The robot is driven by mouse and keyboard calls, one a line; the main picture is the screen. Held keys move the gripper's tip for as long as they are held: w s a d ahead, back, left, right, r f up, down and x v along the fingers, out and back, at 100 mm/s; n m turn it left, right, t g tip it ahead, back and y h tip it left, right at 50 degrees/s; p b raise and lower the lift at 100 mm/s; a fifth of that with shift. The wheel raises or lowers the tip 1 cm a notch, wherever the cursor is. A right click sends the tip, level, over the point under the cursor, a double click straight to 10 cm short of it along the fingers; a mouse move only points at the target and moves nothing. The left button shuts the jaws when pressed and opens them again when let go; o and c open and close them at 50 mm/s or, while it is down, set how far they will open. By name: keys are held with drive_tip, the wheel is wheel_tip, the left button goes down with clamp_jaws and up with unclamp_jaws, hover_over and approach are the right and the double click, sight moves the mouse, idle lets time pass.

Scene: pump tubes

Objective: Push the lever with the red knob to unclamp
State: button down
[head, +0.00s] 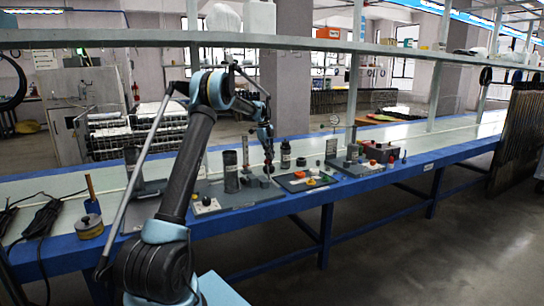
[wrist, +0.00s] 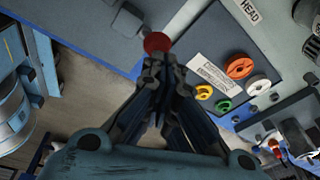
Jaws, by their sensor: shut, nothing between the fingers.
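In the wrist view the red knob (wrist: 157,42) shows at the upper middle, just beyond the fingertips. A grey cylindrical part (wrist: 127,22) lies up and left of it; the lever's shaft is not clearly visible. My gripper (wrist: 158,65) is shut and empty, with its tips very close to the knob. I cannot tell whether they touch it. In the head view my gripper (head: 268,168) points down over the bench fixtures, and I cannot single out the knob there.
A dark tray (head: 290,188) with coloured rings is to the right of my gripper. The wrist view shows its orange ring (wrist: 240,68) and green ring (wrist: 224,105). A dark upright cylinder (head: 231,172) stands left of my gripper, and a dark bottle (head: 286,155) stands behind the tray.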

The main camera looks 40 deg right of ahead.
drive_tip(key=shift+w+f, duration=0.4)
drive_tip(key=s+d+r, duration=0.1)
drive_tip(key=s+r, duration=0.1)
drive_tip(key=s, duration=0.2)
drive_tip(key=w+r, duration=0.7)
drive_tip(key=shift+d+r, duration=0.15)
drive_tip(key=shift+d, duration=0.05)
drive_tip(key=shift+a, duration=0.1)
